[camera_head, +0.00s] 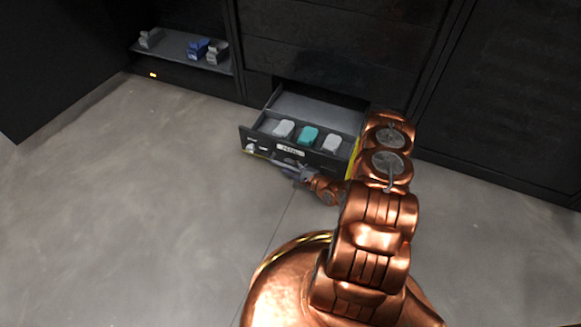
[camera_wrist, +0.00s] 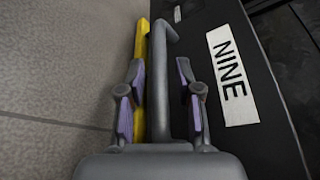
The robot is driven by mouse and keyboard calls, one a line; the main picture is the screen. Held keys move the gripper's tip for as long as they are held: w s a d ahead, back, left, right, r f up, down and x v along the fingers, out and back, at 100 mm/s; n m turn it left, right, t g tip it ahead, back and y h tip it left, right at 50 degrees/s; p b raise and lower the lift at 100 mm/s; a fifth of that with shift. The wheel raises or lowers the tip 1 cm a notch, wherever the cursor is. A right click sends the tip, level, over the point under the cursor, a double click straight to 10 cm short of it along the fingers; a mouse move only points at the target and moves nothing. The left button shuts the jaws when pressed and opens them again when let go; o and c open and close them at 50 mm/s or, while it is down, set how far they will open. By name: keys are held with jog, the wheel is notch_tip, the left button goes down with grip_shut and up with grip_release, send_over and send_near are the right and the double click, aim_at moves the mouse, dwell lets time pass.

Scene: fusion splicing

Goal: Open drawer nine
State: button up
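Drawer nine (camera_head: 264,142) is pulled out from the dark cabinet in the head view, with its inside showing. Its white label reading NINE (camera_wrist: 232,75) is clear in the wrist view, on the dark drawer front (camera_wrist: 262,110). A grey bar handle (camera_wrist: 160,75) runs along the front, bent at its far end. My gripper (camera_wrist: 160,95) has one purple-padded finger on each side of the handle. A gap shows between the right finger and the bar; contact on the left is unclear. In the head view my gripper (camera_head: 286,167) is low at the drawer front, partly blurred.
Two pale items (camera_head: 284,129) (camera_head: 332,143) and a teal item (camera_head: 308,136) are in the drawer. An open shelf (camera_head: 172,47) at the upper left holds grey and blue items. A yellow strip (camera_wrist: 142,50) lies beside the handle. The floor in front is clear.

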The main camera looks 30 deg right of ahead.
dwell(0.3)
jog(key=shift+v, duration=5.95)
jog(key=shift+a, duration=0.1)
